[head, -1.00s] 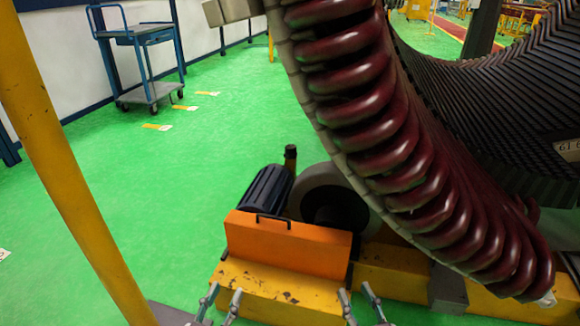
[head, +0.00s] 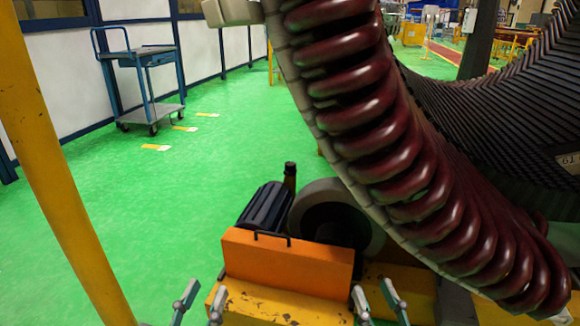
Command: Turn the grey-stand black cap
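A short dark post with a black top (head: 290,176) stands behind the orange box. It may be the black cap, but I cannot tell for sure, and no grey stand shows clearly under it. My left gripper (head: 205,292) is at the bottom edge, left of the orange box's front, with its two fingers apart and nothing between them. My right gripper (head: 373,291) is at the bottom edge, right of the orange box, also open and empty. Both grippers are well apart from the post in the picture.
The orange box (head: 286,262) with a black handle sits on a worn yellow base (head: 270,306). A dark ribbed motor (head: 265,208) and grey wheel (head: 318,200) are behind it. The stator's dark red coils (head: 400,165) fill the right. A yellow post (head: 55,170) stands left.

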